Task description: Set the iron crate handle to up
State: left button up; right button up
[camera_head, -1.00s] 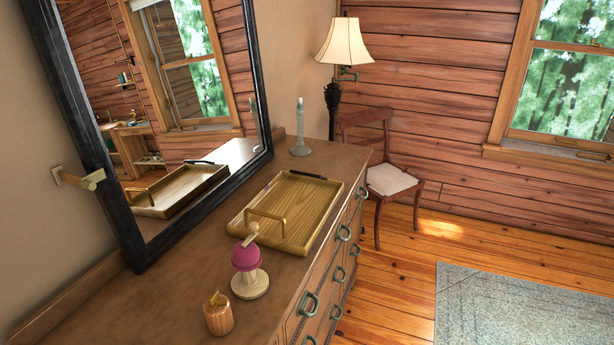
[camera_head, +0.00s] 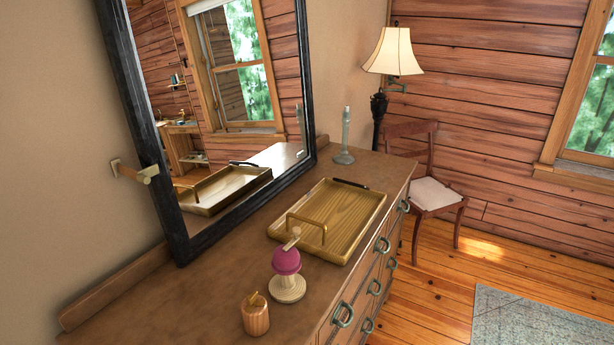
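A shallow wooden crate or tray (camera_head: 352,234) sits on the dresser top. A brass-coloured handle (camera_head: 306,226) stands up at its near left end. A dark, iron-looking handle (camera_head: 351,184) lies low along the rim at its far end. The mirror also shows the tray and both handles. Neither of my grippers is in view.
The dresser top (camera_head: 205,287) also holds a pink-and-wood stand (camera_head: 287,272), a small wooden jar (camera_head: 255,315) and a pale candlestick (camera_head: 345,140). A black-framed mirror (camera_head: 160,170) stands behind. A chair (camera_head: 432,180) and lamp (camera_head: 393,52) are beyond.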

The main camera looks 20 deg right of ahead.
aim_at(336, 179)
jog(key=l+u, duration=0.9)
jog(key=k+l+u, duration=0.1)
jog(key=l+u, duration=0.3)
jog(key=l, duration=0.1)
